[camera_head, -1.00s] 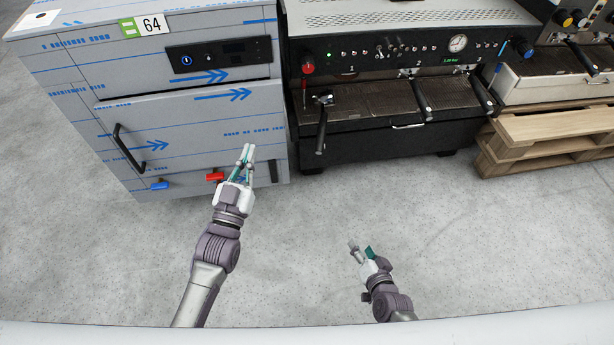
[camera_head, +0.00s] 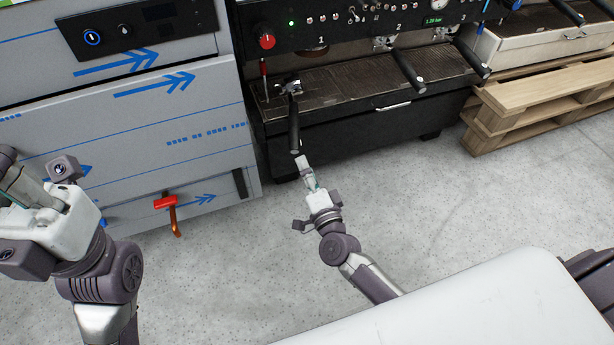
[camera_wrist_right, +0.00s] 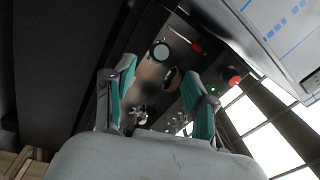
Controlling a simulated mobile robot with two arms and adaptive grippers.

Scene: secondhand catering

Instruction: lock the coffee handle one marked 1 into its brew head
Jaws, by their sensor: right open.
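The coffee handle one (camera_head: 294,128) has a metal head resting at the left end of the drip tray. Its black grip hangs over the tray's front edge, and no mark on it is readable. The brew head under the panel number 1 is not clear in the head view. My right gripper (camera_head: 306,172) is open, just below and in front of the grip's end. In the right wrist view its green-padded fingers (camera_wrist_right: 160,98) stand apart; a dark round end, probably the grip (camera_wrist_right: 172,80), shows beyond them. My left gripper (camera_head: 22,190) is at the left edge, its fingertips unclear.
The black coffee machine (camera_head: 340,135) has other handles at heads 2 (camera_head: 408,70) and 3 (camera_head: 468,52). A red knob (camera_head: 267,41) is above left of handle one. A film-wrapped steel cabinet (camera_head: 185,140) stands left, a pallet (camera_head: 545,105) right. Floor in front is clear.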

